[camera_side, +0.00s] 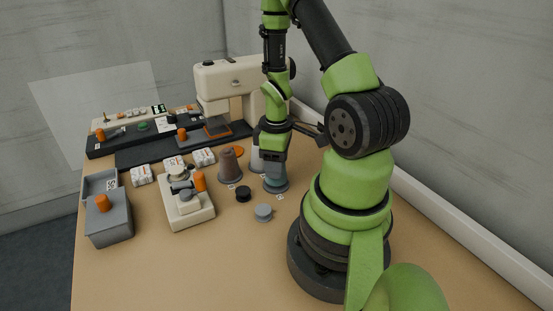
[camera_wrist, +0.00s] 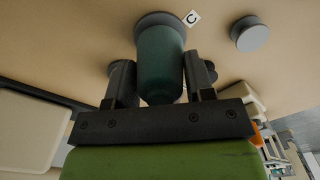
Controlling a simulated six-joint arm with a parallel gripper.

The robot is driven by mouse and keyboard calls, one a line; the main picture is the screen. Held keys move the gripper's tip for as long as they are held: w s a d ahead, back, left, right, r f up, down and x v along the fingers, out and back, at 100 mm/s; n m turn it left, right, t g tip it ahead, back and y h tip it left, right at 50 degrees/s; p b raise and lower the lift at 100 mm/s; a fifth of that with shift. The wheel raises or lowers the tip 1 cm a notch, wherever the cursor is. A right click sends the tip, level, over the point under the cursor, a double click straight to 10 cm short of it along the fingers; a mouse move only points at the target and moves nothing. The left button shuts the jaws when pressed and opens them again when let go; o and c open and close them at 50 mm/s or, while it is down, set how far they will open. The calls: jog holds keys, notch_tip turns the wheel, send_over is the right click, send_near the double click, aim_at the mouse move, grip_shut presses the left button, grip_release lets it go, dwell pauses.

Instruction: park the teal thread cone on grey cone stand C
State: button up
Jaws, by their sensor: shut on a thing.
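The teal thread cone (camera_side: 275,182) is low under my gripper (camera_side: 272,158) in the side view. In the wrist view, the teal cone (camera_wrist: 160,62) stands between my two fingers (camera_wrist: 160,82), which are shut on it. Its far end meets a round grey stand (camera_wrist: 150,20), beside a white tag marked C (camera_wrist: 192,18). In the side view the cone looks upright at grey cone stand C (camera_side: 276,190). I cannot tell whether a small gap remains between cone and stand. My gripper hides the cone's upper part in the side view.
An empty grey stand (camera_side: 263,212) and a black spool (camera_side: 243,194) are nearby. A brown cone (camera_side: 229,164) stands to the left and a pale cone (camera_side: 256,160) is partly behind my gripper. A sewing machine (camera_side: 225,78) stands behind. The front table is clear.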

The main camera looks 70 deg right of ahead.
jog(key=shift+f, duration=0.45)
dwell(0.4)
jog(key=o, duration=1.4)
jog(key=shift+o, duration=0.2)
jog(key=shift+r, duration=4.05)
